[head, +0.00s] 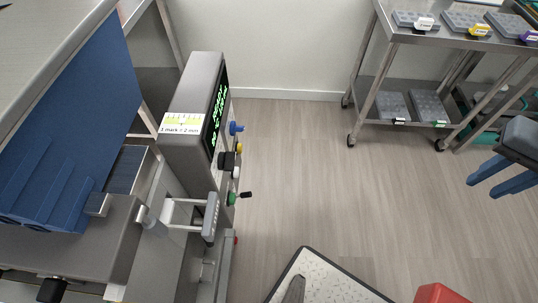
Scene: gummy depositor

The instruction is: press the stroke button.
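A grey upright console (190,105) stands at centre left, with green text on a dark screen (216,112) seen at a steep angle. Below the screen, several controls stick out of its right side: a blue knob (236,128), a yellow one (239,148), a black one (230,160), a white one (236,173) and a green one with a black handle (233,198). I cannot tell which is the stroke button. My gripper (482,186) is at the right edge, its two blue fingers apart and empty, far from the console.
A machine with a blue hopper (75,110) fills the left. A grey handle (210,217) juts out below the console. A steel cart (400,38) with moulds stands at the back right. A speckled white surface (325,280) and a red object (440,294) are at the bottom. The middle floor is clear.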

